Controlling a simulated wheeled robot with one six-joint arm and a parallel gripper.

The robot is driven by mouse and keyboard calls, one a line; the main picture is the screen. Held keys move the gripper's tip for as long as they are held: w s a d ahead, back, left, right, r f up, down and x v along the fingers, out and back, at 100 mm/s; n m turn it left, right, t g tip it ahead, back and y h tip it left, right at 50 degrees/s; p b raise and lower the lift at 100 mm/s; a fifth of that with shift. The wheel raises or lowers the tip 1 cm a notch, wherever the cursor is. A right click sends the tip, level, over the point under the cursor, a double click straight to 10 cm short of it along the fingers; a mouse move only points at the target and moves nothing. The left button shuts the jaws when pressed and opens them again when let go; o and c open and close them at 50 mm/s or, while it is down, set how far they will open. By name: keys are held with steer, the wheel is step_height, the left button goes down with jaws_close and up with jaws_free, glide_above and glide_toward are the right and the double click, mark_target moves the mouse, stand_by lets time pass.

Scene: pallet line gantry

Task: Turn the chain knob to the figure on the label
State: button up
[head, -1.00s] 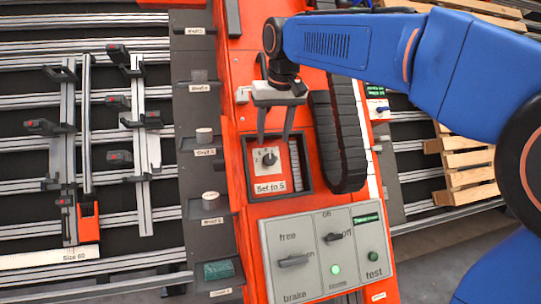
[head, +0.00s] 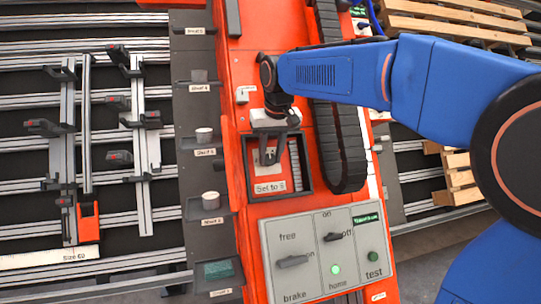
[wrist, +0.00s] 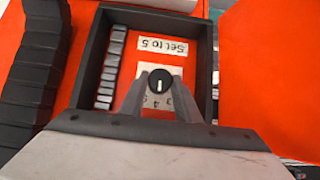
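The chain knob (wrist: 159,84) is a small round black knob with a white pointer line, on a white dial plate with dark figures, in a recessed box (head: 308,178). In the wrist view, the figures 3 and 4 show below it and the pointer runs roughly up and down. The label (wrist: 162,47) reads "Set to 5" and appears upside down there; it also shows in the head view (head: 270,187). My gripper (head: 269,156) is down in the box. Its fingers stand either side of the knob and look open; contact is unclear. In the head view my gripper hides the knob.
A ribbed strip (wrist: 112,66) lies beside the dial. A black cable chain (head: 340,120) runs along the box's right side. A grey switch panel (head: 310,282) with two switches, a lit green lamp and a test button is below. Shelves with small parts are at left.

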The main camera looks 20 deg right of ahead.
steer(key=c, duration=0.5)
steer(key=shift+o, duration=0.2)
steer(key=shift+d+m+y, duration=0.3)
steer(key=shift+m+y, duration=0.8)
steer(key=shift+m, duration=0.1)
steer(key=shift+s+d+f+m+t+y, duration=0.1)
steer(key=shift+m+t+y, duration=0.15)
steer(key=shift+m+y, duration=0.4)
steer(key=shift+d+f+m+t+y, duration=0.1)
steer(key=shift+m+t+y, duration=0.15)
steer(key=shift+m+y, duration=0.4)
steer(key=o, duration=1.1)
steer(key=shift+c, duration=0.2)
